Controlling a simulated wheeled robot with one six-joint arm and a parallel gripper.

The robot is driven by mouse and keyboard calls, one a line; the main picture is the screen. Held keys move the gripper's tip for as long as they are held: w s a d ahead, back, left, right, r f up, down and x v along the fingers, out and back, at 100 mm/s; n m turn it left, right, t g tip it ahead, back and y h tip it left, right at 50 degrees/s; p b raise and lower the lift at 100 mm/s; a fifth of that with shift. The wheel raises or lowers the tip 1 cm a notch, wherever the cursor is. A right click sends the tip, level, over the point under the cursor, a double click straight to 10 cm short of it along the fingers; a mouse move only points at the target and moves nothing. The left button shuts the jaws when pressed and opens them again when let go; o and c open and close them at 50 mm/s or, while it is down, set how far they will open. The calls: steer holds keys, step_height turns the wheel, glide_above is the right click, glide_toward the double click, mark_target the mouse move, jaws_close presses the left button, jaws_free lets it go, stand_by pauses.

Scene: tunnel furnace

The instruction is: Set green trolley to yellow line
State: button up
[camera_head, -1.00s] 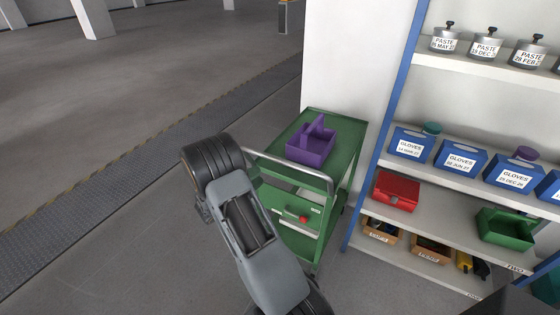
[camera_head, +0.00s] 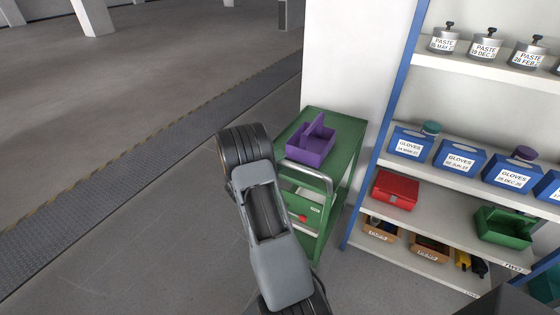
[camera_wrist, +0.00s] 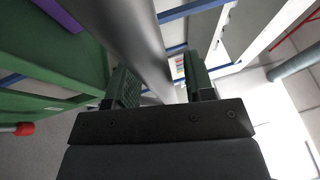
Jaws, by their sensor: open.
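The green trolley (camera_head: 347,132) stands beside a white pillar, with a purple divided box (camera_head: 308,150) on its top. A grey handle bar (camera_head: 309,171) runs along its near side. My arm covers the trolley's left part in the head view. In the wrist view my open gripper (camera_wrist: 160,84) has one finger on each side of the grey handle bar (camera_wrist: 137,35). The bar passes between the fingers; I cannot tell if it touches either one. A yellow dashed line (camera_head: 130,152) runs diagonally across the floor at the left, beside a dark floor strip.
A blue-framed shelf rack (camera_head: 397,95) close on the trolley's right holds paste pots, blue glove boxes, a red box (camera_head: 396,189) and a green box (camera_head: 503,225). The white pillar (camera_head: 347,60) stands behind. The floor (camera_head: 120,240) to the left is clear.

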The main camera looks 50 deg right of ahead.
steer(key=c, duration=0.9)
jaws_close()
